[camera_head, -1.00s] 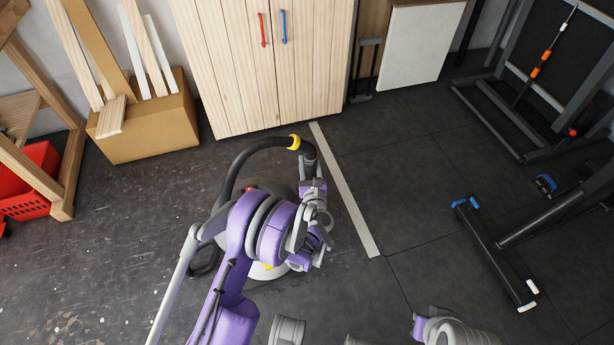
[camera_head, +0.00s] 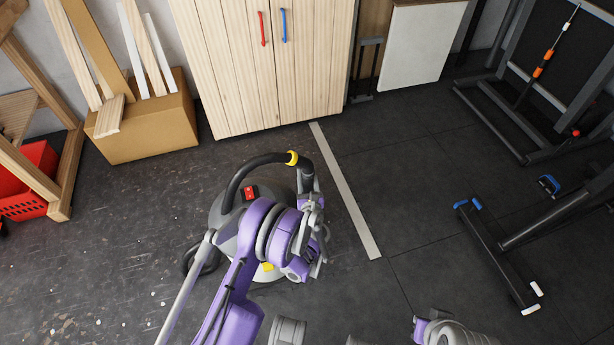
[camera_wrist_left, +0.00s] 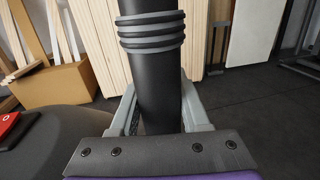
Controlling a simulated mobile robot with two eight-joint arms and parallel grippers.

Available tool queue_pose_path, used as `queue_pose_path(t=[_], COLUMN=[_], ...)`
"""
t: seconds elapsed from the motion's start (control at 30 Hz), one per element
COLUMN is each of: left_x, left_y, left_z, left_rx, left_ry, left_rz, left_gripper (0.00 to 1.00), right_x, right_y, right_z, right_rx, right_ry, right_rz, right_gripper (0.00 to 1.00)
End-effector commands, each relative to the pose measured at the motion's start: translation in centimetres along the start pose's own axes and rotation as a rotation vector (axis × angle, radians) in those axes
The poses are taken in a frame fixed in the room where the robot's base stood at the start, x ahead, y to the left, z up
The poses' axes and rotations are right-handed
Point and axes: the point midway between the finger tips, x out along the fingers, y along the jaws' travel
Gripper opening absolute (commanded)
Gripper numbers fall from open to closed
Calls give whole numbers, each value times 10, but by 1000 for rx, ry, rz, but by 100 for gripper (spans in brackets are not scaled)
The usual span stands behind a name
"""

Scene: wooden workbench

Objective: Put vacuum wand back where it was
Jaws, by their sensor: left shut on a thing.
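The vacuum wand shows as a black tube in the left wrist view (camera_wrist_left: 158,95), with several grey rings, and as a pale grey pipe (camera_head: 186,285) left of my purple arm in the head view. My left gripper (camera_head: 313,200) is shut around the black tube; its fingers lie on either side of the tube in the left wrist view (camera_wrist_left: 158,115). A black hose (camera_head: 240,172) with a yellow ring (camera_head: 292,158) arches from the grey vacuum body (camera_head: 222,212) to the held part. My arm hides much of the body and the wand's middle.
A wooden cabinet (camera_head: 262,75) stands behind, with a cardboard box (camera_head: 150,130) of planks to its left. A pale strip (camera_head: 345,190) crosses the dark floor. A black frame (camera_head: 500,260) stands at the right. Floor between the strip and the frame is clear.

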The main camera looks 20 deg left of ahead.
Motion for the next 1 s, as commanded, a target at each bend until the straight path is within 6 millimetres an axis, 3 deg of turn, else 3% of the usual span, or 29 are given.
queue_pose_path(t=[0.27, 0.3, 0.43, 1.0], left_x=[0, 0, 0, 0], left_y=[0, 0, 0, -1], left_z=[-2, -3, -2, 1], left_rx=[1, 0, 0, 0], left_ry=[-1, 0, 0, 0], left_rz=[0, 0, 0, -2], left_gripper=[0, 53, 76, 76], right_x=[0, 0, 0, 0], right_y=[0, 0, 0, 0], right_z=[0, 0, 0, 0], right_rx=[0, 0, 0, 0], right_ry=[0, 0, 0, 0], right_rz=[0, 0, 0, 0], right_gripper=[0, 0, 0, 0])
